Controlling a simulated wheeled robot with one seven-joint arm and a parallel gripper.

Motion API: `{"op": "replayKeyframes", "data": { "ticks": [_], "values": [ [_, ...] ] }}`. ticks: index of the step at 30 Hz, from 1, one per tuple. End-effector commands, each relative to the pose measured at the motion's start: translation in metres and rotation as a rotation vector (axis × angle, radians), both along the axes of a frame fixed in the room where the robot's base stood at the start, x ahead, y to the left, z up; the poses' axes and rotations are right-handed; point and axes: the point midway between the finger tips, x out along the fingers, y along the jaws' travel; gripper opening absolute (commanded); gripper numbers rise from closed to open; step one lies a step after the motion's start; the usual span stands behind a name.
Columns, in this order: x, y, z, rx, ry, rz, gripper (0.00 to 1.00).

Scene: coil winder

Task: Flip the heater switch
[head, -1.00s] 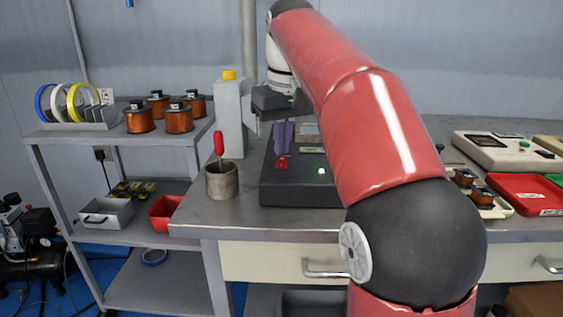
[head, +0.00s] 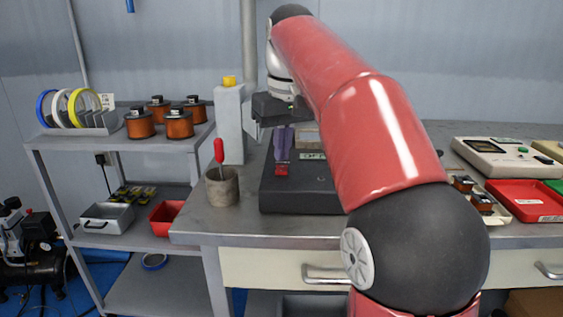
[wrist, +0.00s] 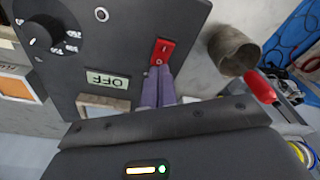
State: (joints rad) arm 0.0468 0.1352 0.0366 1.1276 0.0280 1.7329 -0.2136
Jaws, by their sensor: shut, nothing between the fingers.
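The red heater switch (wrist: 165,50) is a rocker marked I and O on the dark control box (wrist: 75,70); it also shows in the head view (head: 281,170). My gripper (wrist: 158,74) is shut and empty, its purple fingers pointing down at the switch. The fingertips are at the O end and look to be touching it; the I end shows clear. A small display (wrist: 106,81) on the box reads OFF. The round lamp (wrist: 101,14) looks unlit. In the head view my gripper (head: 283,160) partly hides the box top.
A metal cup (head: 222,188) with a red-handled tool (head: 219,151) stands left of the box. A grey post with a yellow top (head: 229,82) stands behind it. A black knob (wrist: 43,35) is on the box. Red trays (head: 525,197) lie to the right.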

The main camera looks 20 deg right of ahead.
Motion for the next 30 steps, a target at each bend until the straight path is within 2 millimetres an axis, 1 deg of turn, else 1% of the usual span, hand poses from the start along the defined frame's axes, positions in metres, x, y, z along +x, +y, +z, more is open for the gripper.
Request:
{"op": "replayKeyframes", "data": {
  "ticks": [1,6,19,24,30],
  "values": [
    [0.000,0.000,0.009,0.000,0.000,0.000,0.00],
    [0.001,0.000,0.018,0.000,-0.001,0.000,0.00],
    [0.001,0.000,0.051,0.000,-0.002,0.000,0.00],
    [0.000,0.000,0.057,0.000,0.000,0.000,0.00],
    [0.000,0.000,0.057,0.000,0.000,0.000,0.00]
  ]
}}
